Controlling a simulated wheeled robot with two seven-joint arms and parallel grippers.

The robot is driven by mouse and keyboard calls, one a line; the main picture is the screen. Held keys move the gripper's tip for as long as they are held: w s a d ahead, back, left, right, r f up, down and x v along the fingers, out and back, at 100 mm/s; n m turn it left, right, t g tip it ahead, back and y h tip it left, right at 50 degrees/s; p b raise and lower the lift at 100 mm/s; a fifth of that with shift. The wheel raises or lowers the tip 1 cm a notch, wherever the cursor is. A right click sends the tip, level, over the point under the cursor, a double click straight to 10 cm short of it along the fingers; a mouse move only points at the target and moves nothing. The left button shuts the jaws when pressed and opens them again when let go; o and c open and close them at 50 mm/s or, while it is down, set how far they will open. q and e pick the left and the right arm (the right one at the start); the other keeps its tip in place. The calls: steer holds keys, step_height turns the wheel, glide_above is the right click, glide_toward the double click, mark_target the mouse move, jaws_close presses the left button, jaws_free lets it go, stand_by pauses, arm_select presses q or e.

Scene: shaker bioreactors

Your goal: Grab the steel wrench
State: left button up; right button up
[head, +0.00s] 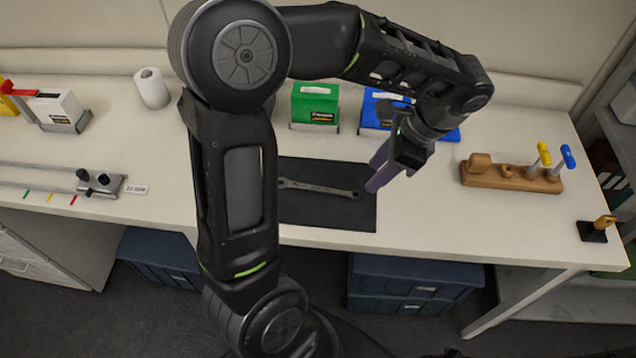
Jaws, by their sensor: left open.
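The steel wrench (318,188) lies flat on a dark mat (330,217) on the white workbench. It runs left to right, with its right end near the mat's right side. My left gripper (376,177) reaches down from the upper right, its purple fingers just right of the wrench's right end in the picture. It is open, with nothing seen between the fingers. Whether the fingers touch the mat or hover above it cannot be told. My left arm covers the area left of the mat. My right gripper is not in view.
Behind the mat stand a green box (314,106) and a blue box (373,109). A wooden holder (510,181) with yellow- and blue-handled tools is at the right. A white roll (151,88) and a metal rail device (100,184) are at the left. Bench room is clear right of the mat.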

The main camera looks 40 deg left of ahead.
mark_target(352, 196)
arm_select(q)
steer(key=shift+x, duration=1)
steer(key=shift+w+a+f, duration=0.1)
steer(key=shift+f, duration=0.2)
steer(key=p+x, duration=0.1)
steer(key=x, duration=0.4)
steer(key=shift+f, duration=0.1)
steer(key=shift+c, duration=0.4)
jaws_close()
